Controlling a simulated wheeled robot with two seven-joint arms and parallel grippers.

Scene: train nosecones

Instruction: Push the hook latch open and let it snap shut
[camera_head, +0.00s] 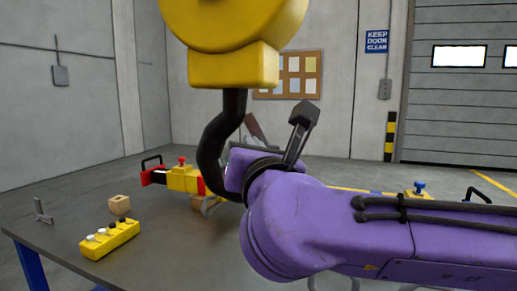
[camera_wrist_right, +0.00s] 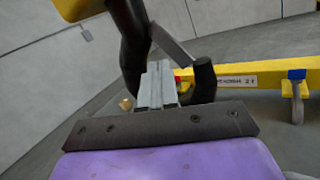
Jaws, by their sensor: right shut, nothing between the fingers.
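A yellow hook block (camera_head: 233,65) hangs at the top middle of the head view, with a black hook (camera_head: 220,135) below it. In the wrist view the hook (camera_wrist_right: 130,45) curves down on the left, and its tip (camera_wrist_right: 204,78) shows on the right. A grey latch (camera_wrist_right: 170,45) slants across from the shank towards the tip. My right gripper (camera_wrist_right: 157,72) is shut and empty, its grey fingers between shank and tip, just below the latch in the picture. I cannot tell whether they touch it. In the head view my purple arm hides the hook's lower part. My left gripper is out of view.
A dark table (camera_head: 155,255) at lower left carries a yellow button box (camera_head: 110,239), a wooden block (camera_head: 120,202) and a grey bracket (camera_head: 42,212). A yellow beam with a red knob (camera_head: 182,161) lies behind. A yellow bar (camera_wrist_right: 235,80) crosses the wrist view.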

